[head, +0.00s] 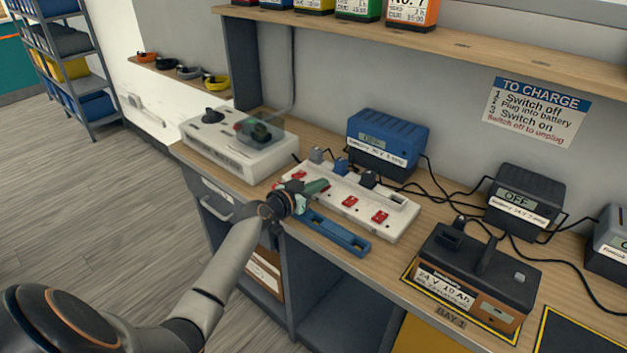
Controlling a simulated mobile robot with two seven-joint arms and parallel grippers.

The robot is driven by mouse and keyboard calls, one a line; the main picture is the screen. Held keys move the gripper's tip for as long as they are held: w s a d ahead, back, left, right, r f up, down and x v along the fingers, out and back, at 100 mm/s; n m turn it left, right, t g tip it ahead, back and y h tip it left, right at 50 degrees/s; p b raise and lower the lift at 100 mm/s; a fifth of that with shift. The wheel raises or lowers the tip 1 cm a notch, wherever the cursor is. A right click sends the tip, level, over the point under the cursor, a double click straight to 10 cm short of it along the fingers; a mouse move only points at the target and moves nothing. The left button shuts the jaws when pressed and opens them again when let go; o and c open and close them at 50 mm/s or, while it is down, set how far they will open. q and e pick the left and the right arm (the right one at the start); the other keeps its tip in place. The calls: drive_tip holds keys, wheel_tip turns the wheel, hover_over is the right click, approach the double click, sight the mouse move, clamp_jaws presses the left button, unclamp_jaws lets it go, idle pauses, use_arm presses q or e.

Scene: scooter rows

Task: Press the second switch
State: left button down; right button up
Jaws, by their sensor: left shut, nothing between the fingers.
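A white power strip (402,222) lies on the wooden bench with red switches along its front side and plugs along its back. The leftmost red switch (298,175) shows just left of my fingers. Two more red switches, one near the middle (350,201) and one farther right (380,217), are clear of the gripper. My left gripper (320,186) is shut and empty, with its greenish fingertips over the strip between the leftmost and middle switches. The fingers largely hide the second switch there. I cannot tell whether they touch it. My right gripper is not in view.
A blue bar-shaped piece (335,235) lies in front of the strip. A blue charger (388,140) stands behind it, and a white box (240,148) to the left. A dark battery (475,275), a charger reading OFF (525,197) and loose cables occupy the right.

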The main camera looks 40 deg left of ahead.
use_arm(q)
wheel_tip(320, 180, up, 5)
drive_tip(key=p, duration=0.3)
drive_tip(key=shift+w+p, duration=0.15)
drive_tip(key=shift+p, duration=0.25)
drive_tip(key=v, duration=0.3)
drive_tip(key=shift+f, duration=0.15)
drive_tip(key=v, duration=0.5)
drive_tip(key=shift+r, duration=0.35)
drive_tip(key=shift+v, duration=0.8)
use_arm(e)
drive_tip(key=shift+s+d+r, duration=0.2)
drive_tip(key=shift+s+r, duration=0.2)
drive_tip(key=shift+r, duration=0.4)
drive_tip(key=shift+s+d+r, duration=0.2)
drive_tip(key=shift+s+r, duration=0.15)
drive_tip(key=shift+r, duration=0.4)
use_arm(q)
drive_tip(key=shift+d+r, duration=0.1)
